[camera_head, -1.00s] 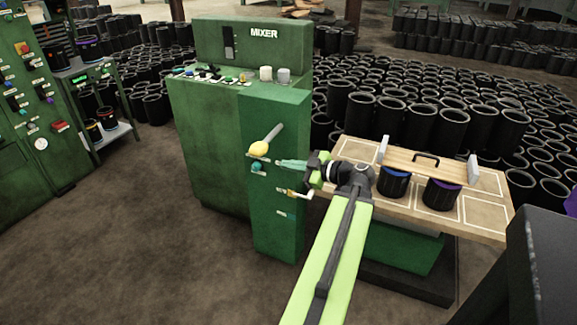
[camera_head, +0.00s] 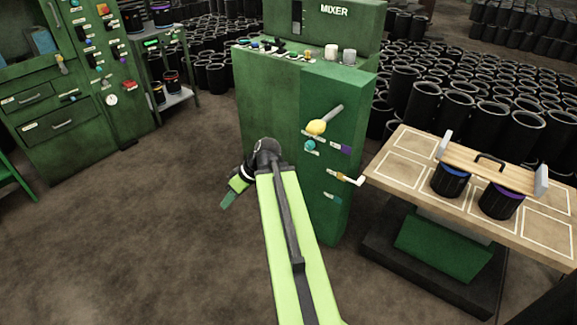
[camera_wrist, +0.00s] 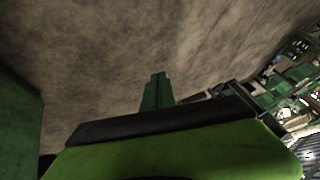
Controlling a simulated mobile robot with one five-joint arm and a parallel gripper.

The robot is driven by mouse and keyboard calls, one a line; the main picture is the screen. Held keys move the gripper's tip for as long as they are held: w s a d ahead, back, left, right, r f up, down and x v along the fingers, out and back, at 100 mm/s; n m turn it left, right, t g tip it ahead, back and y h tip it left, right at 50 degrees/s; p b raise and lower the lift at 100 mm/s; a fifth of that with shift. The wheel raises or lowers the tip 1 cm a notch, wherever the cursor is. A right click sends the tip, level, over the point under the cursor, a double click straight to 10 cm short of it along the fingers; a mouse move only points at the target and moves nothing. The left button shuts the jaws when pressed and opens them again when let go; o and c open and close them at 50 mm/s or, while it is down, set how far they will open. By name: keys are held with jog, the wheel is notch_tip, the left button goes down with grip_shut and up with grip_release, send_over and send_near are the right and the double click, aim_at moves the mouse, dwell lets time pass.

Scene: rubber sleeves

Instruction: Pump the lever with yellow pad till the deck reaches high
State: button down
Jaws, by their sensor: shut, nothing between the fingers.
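The lever's yellow pad (camera_head: 316,127) sits on the front of the green mixer cabinet (camera_head: 265,105) in the head view, with a grey bar behind it pointing up and right. The wooden deck (camera_head: 400,170) is on a green base at the right. A wooden board with a black handle and two dark sleeves rest on it. My gripper (camera_head: 228,198) is shut and empty, left of the cabinet and below the pad, well apart from both. In the wrist view its green fingers (camera_wrist: 156,92) are together over bare floor. The pad and deck are not visible in the wrist view.
Below the pad are a teal knob (camera_head: 310,145), a purple-ended lever (camera_head: 344,149) and a white-ended lever (camera_head: 352,180). Rows of black sleeves (camera_head: 480,125) fill the back right. A green panel and shelf stand at the left. The floor left of my gripper is clear.

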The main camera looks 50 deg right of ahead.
jog(key=a+f+m+g+h, duration=0.1)
jog(key=a+f+g+h, duration=0.1)
jog(key=a, duration=0.9)
jog(key=a+f+m+g+h, duration=0.1)
jog(key=a+f+g+h, duration=0.1)
jog(key=a, duration=0.9)
jog(key=shift+w+f+m+g+h, duration=0.2)
jog(key=shift+w+m+g+h, duration=0.25)
jog(key=shift+h, duration=0.15)
jog(key=shift+d, duration=0.1)
